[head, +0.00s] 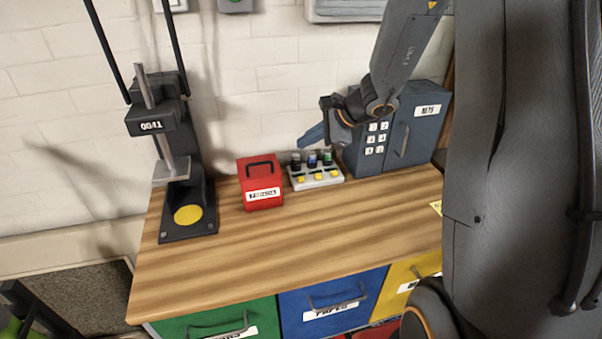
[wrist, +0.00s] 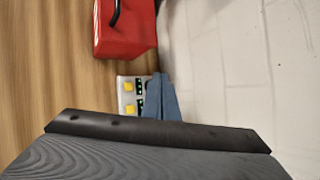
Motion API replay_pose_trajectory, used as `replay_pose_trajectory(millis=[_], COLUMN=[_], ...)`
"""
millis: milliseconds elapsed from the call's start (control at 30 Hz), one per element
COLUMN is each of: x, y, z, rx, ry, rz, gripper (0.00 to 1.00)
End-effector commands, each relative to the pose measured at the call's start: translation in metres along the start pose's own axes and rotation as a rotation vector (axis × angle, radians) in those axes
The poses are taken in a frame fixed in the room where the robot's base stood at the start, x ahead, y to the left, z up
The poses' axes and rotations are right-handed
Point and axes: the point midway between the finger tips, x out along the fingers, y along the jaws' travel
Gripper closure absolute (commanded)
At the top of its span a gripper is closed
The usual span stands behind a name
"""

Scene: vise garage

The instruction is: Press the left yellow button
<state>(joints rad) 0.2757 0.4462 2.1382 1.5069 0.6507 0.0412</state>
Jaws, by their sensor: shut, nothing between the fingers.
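A light grey button panel (head: 316,183) sits on the wooden bench, with three yellow buttons in a row and three dark capped cylinders behind them. The left yellow button (head: 301,179) is on the panel's side towards the red box. In the wrist view the panel (wrist: 122,78) is partly hidden by my gripper. The left yellow button (wrist: 128,86) is the upper of two visible there. My gripper (head: 306,140) has blue-grey fingers, shut and empty, above the back of the panel and apart from it. The fingers also show in the wrist view (wrist: 163,95).
A red box (head: 263,187) with a black handle stands just left of the panel. A blue-grey keypad cabinet (head: 401,145) stands close on its right. A tall dark press (head: 187,220) is at the left. The bench front (head: 290,248) is clear; a brick wall is behind.

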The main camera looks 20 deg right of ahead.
Motion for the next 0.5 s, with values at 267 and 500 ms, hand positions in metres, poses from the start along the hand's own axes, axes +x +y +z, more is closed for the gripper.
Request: replay_pose_trajectory(millis=[267, 500], x=[0.003, 0.018], y=[0.002, 0.013], z=[0.001, -0.012], rx=[-0.004, -0.001], ry=[-0.002, 0.000], rz=[0.003, 0.003], gripper=[1.00, 1.00])
